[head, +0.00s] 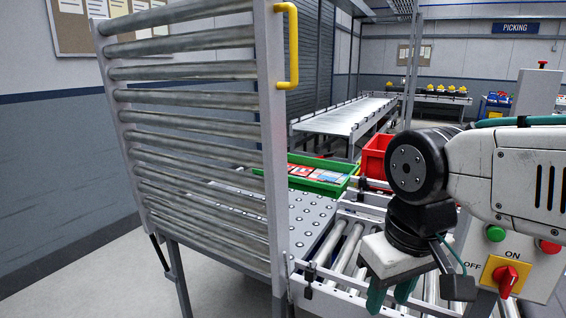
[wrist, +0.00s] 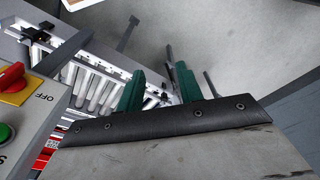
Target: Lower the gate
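The gate (head: 277,140) is a grey frame of long metal rollers, standing raised and nearly upright on the left of the head view. Its lower end meets the conveyor line, close to a ball-topped table. A yellow handle (head: 293,46) is fixed to the upper end of its right rail. My gripper (head: 391,296) is low on the right, over the roller conveyor and well below and right of the handle. In the wrist view its green fingers (wrist: 160,88) stand apart with nothing between them. The handle is not in the wrist view.
A control box with a red switch (head: 507,278) and green button stands close at right; it also shows in the wrist view (wrist: 14,84). A green tray (head: 322,187) and red bin (head: 374,158) sit behind the gate. Bare floor (head: 80,275) lies at left.

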